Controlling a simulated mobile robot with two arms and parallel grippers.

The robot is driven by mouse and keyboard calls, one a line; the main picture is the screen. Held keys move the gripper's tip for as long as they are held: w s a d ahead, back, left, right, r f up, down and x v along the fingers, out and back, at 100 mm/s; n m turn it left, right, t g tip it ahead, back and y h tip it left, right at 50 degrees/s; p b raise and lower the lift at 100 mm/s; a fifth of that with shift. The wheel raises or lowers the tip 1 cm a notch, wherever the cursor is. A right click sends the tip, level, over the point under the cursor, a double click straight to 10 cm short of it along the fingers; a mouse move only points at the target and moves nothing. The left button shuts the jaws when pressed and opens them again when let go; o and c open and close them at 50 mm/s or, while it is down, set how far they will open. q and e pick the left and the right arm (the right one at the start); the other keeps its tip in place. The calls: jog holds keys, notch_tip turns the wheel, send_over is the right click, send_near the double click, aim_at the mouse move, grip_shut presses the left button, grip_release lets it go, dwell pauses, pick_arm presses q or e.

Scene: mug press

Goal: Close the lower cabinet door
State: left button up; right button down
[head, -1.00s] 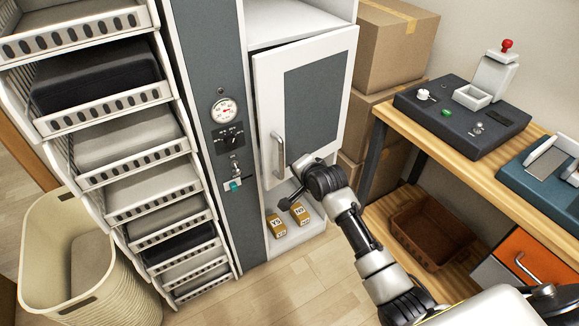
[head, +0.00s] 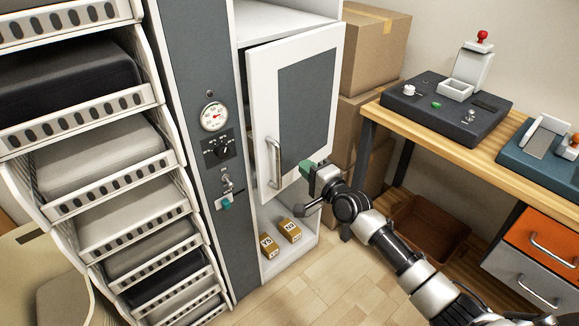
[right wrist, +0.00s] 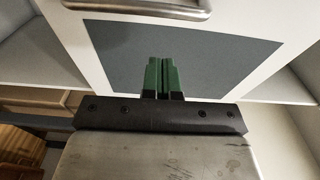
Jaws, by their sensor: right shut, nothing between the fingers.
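The white cabinet door (head: 303,100) with a grey panel stands ajar on the tall cabinet. Its metal handle (head: 275,162) is upright near the door's left edge. My right gripper (head: 312,172) has green fingertips and is at the door's lower part, right of the handle. In the right wrist view the gripper (right wrist: 163,76) is shut and empty, with its fingertips in front of the door's grey panel (right wrist: 205,50); I cannot tell whether they touch. The handle (right wrist: 140,4) shows there at the top edge. My left gripper is out of view.
Small yellow-brown boxes (head: 269,246) stand on the cabinet floor below the door. A gauge panel (head: 214,117) and tray rack (head: 120,215) are left. Cardboard boxes (head: 375,42) and a wooden workbench (head: 440,138) are right. The floor in front is clear.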

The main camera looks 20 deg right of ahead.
aim_at(278, 160)
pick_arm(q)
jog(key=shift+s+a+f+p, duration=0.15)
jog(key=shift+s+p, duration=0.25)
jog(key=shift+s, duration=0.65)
pick_arm(e)
jog(key=w+a, duration=0.1)
jog(key=a, duration=0.1)
jog(key=w+a, duration=0.1)
jog(key=w, duration=0.1)
jog(key=shift+a, duration=0.35)
jog(key=w+a+b, duration=0.1)
jog(key=w, duration=0.1)
jog(key=w+a, duration=0.1)
jog(key=a, duration=0.1)
jog(key=shift+w+b, duration=0.35)
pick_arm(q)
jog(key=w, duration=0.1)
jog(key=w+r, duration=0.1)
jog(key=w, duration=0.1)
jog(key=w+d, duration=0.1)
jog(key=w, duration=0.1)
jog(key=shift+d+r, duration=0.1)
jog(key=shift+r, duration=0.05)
pick_arm(e)
jog(key=shift+r, duration=0.2)
jog(key=shift+r, duration=0.1)
